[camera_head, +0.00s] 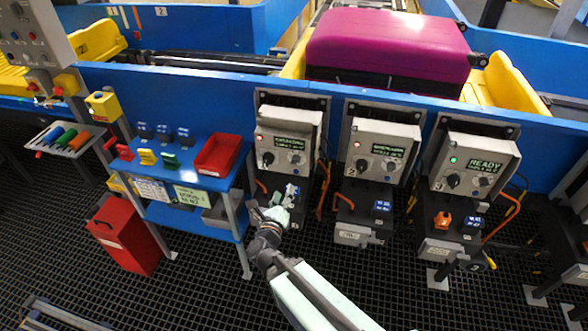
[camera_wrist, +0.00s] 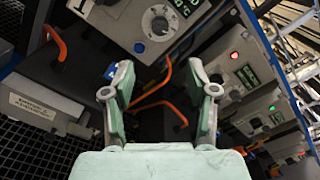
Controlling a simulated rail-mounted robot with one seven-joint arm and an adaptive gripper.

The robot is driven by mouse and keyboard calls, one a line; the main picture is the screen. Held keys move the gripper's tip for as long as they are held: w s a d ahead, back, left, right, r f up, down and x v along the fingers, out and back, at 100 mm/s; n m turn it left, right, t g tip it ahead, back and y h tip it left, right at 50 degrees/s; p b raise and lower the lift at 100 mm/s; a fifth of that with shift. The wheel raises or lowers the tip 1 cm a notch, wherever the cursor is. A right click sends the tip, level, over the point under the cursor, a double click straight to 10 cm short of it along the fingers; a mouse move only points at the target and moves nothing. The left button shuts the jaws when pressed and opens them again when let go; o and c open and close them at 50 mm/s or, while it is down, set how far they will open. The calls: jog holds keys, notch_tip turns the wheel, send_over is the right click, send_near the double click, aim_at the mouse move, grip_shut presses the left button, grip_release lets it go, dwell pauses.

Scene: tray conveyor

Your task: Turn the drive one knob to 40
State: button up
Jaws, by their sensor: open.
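The drive one box (camera_head: 289,133) is the leftmost of three grey control boxes in the head view, with a red lamp and a lit display. Its dark round knob (camera_head: 268,158) is at the lower left of its face; the setting is too small to read. In the wrist view a knob with a pale dial ring (camera_wrist: 160,20) sits at the top, beside a green display (camera_wrist: 187,6) cut off by the edge. My gripper (camera_head: 279,203) is below the drive one box. In the wrist view my gripper (camera_wrist: 160,92) is open and empty, its fingers apart from the knob.
Two similar boxes stand to the right, drive two (camera_head: 383,147) and drive three (camera_head: 475,160). Orange cable loops (camera_wrist: 160,85) hang between the boxes, near my fingers. A blue shelf (camera_head: 190,172) with a red bin (camera_head: 218,155) stands left. A magenta suitcase (camera_head: 390,45) lies on the conveyor behind.

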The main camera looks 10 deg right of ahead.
aim_at(294, 163)
jog(key=x, duration=1.3)
jog(key=shift+p+x, duration=0.3)
jog(key=shift+x, duration=0.55)
jog(key=shift+f, duration=0.1)
grip_shut()
